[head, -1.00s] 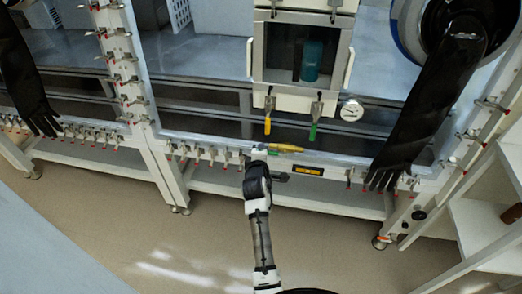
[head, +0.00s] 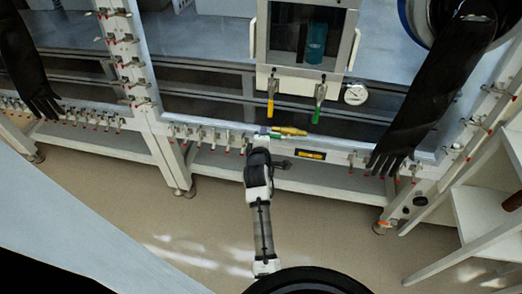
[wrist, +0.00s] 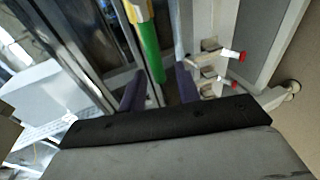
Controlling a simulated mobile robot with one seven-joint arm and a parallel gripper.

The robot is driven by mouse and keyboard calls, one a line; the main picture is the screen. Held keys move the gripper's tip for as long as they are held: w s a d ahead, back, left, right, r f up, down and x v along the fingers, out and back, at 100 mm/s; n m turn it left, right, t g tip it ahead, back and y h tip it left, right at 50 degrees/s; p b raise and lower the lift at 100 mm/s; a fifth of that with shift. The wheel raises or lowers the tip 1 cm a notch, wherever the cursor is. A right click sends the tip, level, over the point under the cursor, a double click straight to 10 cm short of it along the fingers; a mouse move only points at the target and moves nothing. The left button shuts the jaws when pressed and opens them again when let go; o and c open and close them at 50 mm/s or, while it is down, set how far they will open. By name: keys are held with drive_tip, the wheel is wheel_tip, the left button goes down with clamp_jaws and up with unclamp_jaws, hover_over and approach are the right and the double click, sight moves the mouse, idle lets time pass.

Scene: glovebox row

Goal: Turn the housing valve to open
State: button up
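A yellow-and-green lever (head: 290,131) lies along the front rail of the glovebox, below the small transfer chamber. I take it for the housing valve's handle, but no label is legible. In the wrist view, a green lever (wrist: 148,55) with a yellow and white upper end hangs between my fingers. My gripper (wrist: 158,82) has its two purple fingers apart, one on each side of the lever's lower end; I cannot tell whether they touch it. In the head view, my gripper (head: 264,133) is at the rail, just left of the yellow piece, with its fingers mostly hidden.
Yellow (head: 270,98) and green (head: 317,105) handles hang under the transfer chamber (head: 310,40), left of a round gauge (head: 355,94). Several small red-tipped valves line the rail. A black glove (head: 425,100) hangs at the right. A lower shelf (head: 280,172) runs beneath.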

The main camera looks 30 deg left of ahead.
drive_tip(key=b+v, duration=0.1)
drive_tip(key=v, duration=1)
drive_tip(key=shift+s+b, duration=0.3)
drive_tip(key=shift+s, duration=0.1)
drive_tip(key=shift+d, duration=0.1)
